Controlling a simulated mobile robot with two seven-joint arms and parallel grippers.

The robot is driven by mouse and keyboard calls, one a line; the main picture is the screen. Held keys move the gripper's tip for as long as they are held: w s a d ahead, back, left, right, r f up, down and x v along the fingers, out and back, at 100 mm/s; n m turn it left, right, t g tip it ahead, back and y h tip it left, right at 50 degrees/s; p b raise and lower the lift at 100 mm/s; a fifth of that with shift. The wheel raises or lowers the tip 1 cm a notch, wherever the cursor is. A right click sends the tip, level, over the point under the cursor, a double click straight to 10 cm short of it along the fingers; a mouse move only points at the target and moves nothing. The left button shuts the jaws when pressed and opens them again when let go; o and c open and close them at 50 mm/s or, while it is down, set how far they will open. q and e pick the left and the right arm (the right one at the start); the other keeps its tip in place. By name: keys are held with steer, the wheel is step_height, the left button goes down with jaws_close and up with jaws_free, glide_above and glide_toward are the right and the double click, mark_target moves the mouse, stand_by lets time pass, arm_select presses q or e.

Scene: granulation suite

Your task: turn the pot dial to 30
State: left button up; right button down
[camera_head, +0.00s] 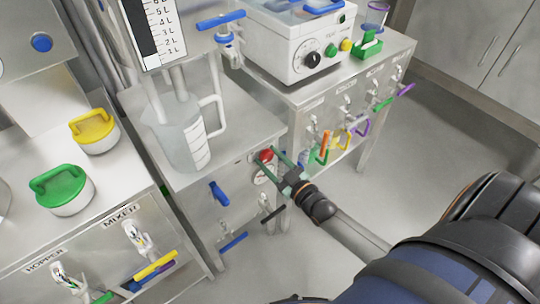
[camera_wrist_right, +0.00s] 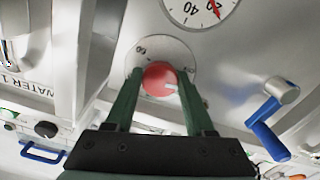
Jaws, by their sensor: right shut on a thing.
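The pot dial (camera_head: 266,155) is a red round knob on the front of the steel cabinet under the clear jug. In the right wrist view the red knob (camera_wrist_right: 159,77) carries a white pointer mark directed to the right, and a round pale scale plate (camera_wrist_right: 150,52) lies behind it. A 60 shows at the plate's upper left; its other numbers are hidden or unreadable. My right gripper (camera_head: 276,162) has its green fingers on both sides of the knob and is shut on it. My left gripper is not in view.
A round gauge (camera_wrist_right: 203,8) with a red needle sits beside the dial. A blue-handled valve (camera_head: 219,194) is on the same front. The clear jug (camera_head: 184,140) stands above on the cabinet. Open floor (camera_head: 400,150) lies at the right.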

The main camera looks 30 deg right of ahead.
steer(key=m+p, duration=0.1)
steer(key=m, duration=0.2)
steer(key=shift+m, duration=0.4)
steer(key=shift+m+p, duration=0.45)
steer(key=shift+m, duration=1.35)
steer(key=shift+c, duration=1.3)
jaws_free()
steer(key=s+d+p, duration=0.1)
steer(key=s, duration=1.1)
steer(key=shift+s+p, duration=0.25)
steer(key=shift+p, duration=0.05)
